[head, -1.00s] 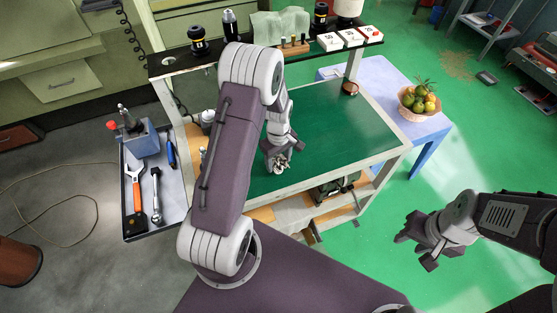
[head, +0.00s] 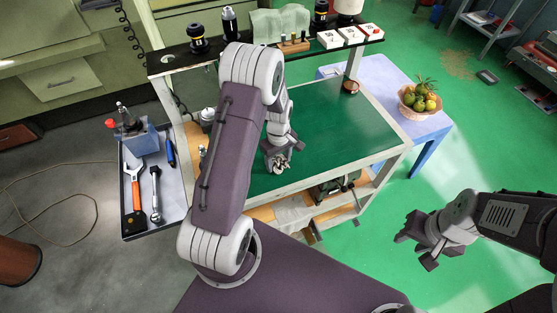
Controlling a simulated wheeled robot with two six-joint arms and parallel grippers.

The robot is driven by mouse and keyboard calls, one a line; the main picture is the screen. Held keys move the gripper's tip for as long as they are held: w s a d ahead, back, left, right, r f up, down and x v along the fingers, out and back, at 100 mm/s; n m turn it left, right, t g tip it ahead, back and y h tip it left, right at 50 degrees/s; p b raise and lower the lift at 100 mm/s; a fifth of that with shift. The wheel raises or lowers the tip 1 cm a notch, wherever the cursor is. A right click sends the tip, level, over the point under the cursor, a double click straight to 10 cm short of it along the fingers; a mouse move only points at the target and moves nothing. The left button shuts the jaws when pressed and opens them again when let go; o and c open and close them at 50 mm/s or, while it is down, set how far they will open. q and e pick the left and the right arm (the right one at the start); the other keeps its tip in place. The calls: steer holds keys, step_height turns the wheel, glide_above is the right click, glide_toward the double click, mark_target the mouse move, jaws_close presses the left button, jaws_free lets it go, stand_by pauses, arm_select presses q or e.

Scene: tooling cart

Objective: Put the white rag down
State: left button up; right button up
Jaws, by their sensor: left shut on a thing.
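My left gripper (head: 277,160) is low over the green top of the cart (head: 340,125), near its front edge. It is shut on a small crumpled white bundle, the white rag (head: 282,168), which shows only in part between the fingers. I cannot tell whether the rag touches the green top. My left arm hides the left part of the cart. My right gripper (head: 415,241) is open and empty, out over the green floor to the right of the cart.
The cart's raised back shelf holds dark bottles (head: 198,41), a pale green cloth (head: 281,22) and white boxes (head: 347,37). A small brown round item (head: 351,87) sits at the mat's back right. A side tray (head: 180,205) holds tools. A fruit basket (head: 417,104) stands on a blue table. The mat's right half is clear.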

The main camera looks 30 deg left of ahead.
arm_select(q)
steer(key=o, duration=1.3)
steer(key=shift+c, duration=0.2)
step_height(320, 180, up, 9)
steer(key=shift+b, duration=0.3)
